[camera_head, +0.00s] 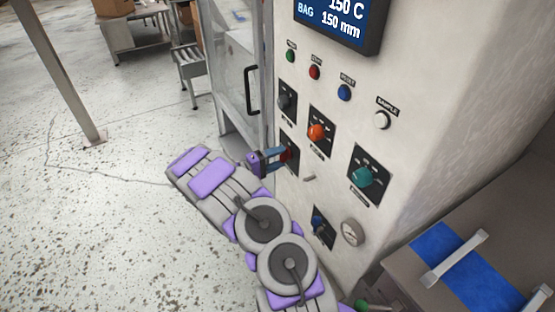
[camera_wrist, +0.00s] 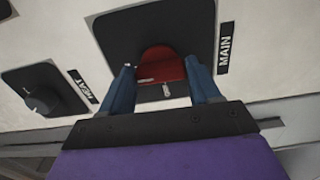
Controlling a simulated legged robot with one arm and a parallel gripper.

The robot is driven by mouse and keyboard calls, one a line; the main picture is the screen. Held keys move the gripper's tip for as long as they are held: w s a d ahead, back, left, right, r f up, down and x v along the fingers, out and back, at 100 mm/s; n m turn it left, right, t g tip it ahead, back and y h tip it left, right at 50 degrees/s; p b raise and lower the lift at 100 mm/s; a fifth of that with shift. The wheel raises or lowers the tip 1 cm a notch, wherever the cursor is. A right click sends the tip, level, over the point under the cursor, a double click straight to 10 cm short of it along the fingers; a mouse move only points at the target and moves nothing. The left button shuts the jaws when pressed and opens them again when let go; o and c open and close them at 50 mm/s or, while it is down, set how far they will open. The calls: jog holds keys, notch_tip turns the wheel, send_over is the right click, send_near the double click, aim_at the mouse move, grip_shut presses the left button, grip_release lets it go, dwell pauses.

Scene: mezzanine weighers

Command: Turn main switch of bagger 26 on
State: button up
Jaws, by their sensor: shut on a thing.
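The main switch (camera_wrist: 162,66) is a red knob on a black plate (camera_wrist: 116,38), with a label reading MAIN (camera_wrist: 224,50) beside it in the wrist view. My gripper (camera_wrist: 163,90) has its two blue fingers on either side of the red knob and is shut on it. In the head view my gripper (camera_head: 279,158) reaches the left part of the panel of the bagger (camera_head: 330,90). There the red switch (camera_head: 292,153) is partly hidden by the fingers. The knob's exact turn position is hard to read.
A black knob (camera_wrist: 42,102) labelled HEAT sits close to the main switch. Orange (camera_head: 318,132), teal (camera_head: 363,176) and blue (camera_head: 318,222) knobs surround it on the panel. A glazed door with a black handle (camera_head: 251,90) stands left. The floor at left is open.

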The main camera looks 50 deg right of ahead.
jog(key=shift+s+a+f, duration=0.1)
jog(key=shift+f, duration=0.2)
jog(key=o, duration=1.1)
jog(key=shift+r, duration=0.2)
jog(key=shift+c, duration=0.2)
jog(key=shift+a, duration=0.1)
jog(key=p+v, duration=0.3)
jog(key=v, duration=1.4)
jog(key=shift+w+a, duration=0.15)
jog(key=shift+w, duration=0.15)
